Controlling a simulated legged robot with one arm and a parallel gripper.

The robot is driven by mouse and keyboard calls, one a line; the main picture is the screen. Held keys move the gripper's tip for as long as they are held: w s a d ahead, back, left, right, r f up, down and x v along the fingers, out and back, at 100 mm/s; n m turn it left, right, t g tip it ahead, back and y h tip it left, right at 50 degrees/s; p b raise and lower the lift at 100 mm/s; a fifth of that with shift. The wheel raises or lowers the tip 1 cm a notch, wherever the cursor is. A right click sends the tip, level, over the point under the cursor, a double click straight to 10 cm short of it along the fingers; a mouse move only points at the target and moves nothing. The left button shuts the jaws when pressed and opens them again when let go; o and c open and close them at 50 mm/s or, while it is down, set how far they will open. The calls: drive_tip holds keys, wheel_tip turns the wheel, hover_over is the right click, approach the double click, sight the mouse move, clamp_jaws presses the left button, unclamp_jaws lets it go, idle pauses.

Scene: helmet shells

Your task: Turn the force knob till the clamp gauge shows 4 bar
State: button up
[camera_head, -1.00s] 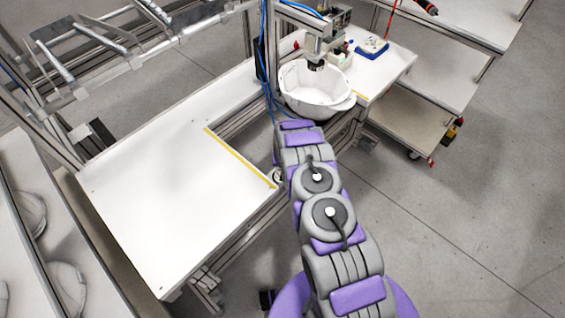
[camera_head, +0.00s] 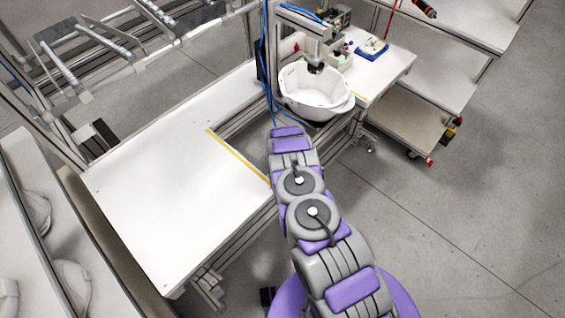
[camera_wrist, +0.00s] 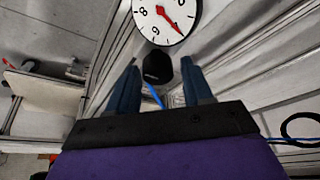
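The clamp gauge (camera_wrist: 165,14) is a white dial at the top of the wrist view, cut off by the edge. Its red needle (camera_wrist: 171,20) points toward the lower right; I cannot tell the exact reading. The black force knob (camera_wrist: 157,68) is just below the dial. My gripper (camera_wrist: 159,78) has its two dark blue fingers apart, one on each side of the knob, with gaps visible on both sides. In the head view my arm reaches toward the bench below the white helmet shell (camera_head: 312,98); the gripper's fingers, gauge and knob cannot be made out there.
The white bench (camera_head: 150,190) has a yellow strip (camera_head: 238,158) along its cutout. Blue tubing (camera_head: 266,70) runs down beside the helmet station. A blue tray (camera_head: 371,50) lies on the table behind. Metal frame rails (camera_wrist: 245,60) stand close to my gripper.

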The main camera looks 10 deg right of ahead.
drive_tip(key=shift+o, duration=0.6)
drive_tip(key=p+v, duration=0.9)
drive_tip(key=v, duration=0.8)
